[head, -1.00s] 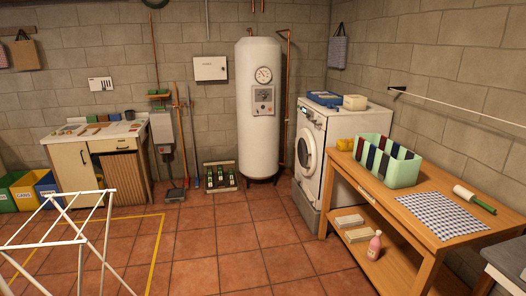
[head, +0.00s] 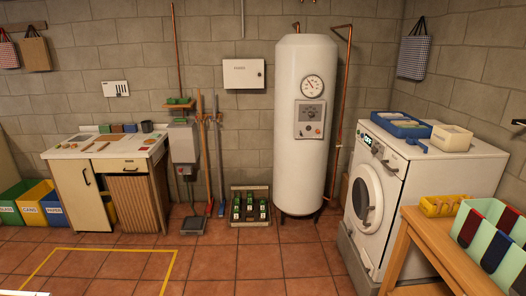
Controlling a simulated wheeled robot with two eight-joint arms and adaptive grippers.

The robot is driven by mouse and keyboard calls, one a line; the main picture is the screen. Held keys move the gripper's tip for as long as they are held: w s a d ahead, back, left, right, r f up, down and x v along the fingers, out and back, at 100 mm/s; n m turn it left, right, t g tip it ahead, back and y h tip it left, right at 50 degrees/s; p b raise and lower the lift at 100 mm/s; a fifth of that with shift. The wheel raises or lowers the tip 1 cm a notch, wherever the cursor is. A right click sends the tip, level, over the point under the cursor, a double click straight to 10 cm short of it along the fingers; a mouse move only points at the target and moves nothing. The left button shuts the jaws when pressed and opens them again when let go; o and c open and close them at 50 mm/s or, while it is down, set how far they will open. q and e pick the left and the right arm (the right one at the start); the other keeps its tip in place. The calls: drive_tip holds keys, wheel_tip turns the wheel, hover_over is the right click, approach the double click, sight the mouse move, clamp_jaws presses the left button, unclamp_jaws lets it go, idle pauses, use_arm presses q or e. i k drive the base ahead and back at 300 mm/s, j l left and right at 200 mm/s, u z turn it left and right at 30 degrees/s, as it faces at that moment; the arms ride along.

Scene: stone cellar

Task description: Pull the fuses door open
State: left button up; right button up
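The fuses door (head: 243,73) is the white front of a small box on the block wall, left of the tall white boiler. It has small dark lettering near its top and a small dark knob or lock at its right side. The door looks shut flat against its box. Neither of my grippers shows in the head view, so I cannot see whether they are open or shut.
The boiler (head: 305,125) stands right of the box. Brooms (head: 203,150), a grey unit (head: 184,142) and a bottle crate (head: 250,206) are below and left. A washing machine (head: 385,200) and wooden table (head: 425,250) are at right. Tiled floor (head: 240,262) ahead is clear.

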sight(238, 74)
drive_tip(key=i+l+u, duration=0.2)
drive_tip(key=i, duration=2.2)
drive_tip(key=i+j+z, duration=0.45)
drive_tip(key=i, duration=0.25)
drive_tip(key=i+j+z, duration=0.5)
drive_tip(key=i+j, duration=0.1)
drive_tip(key=i, duration=0.05)
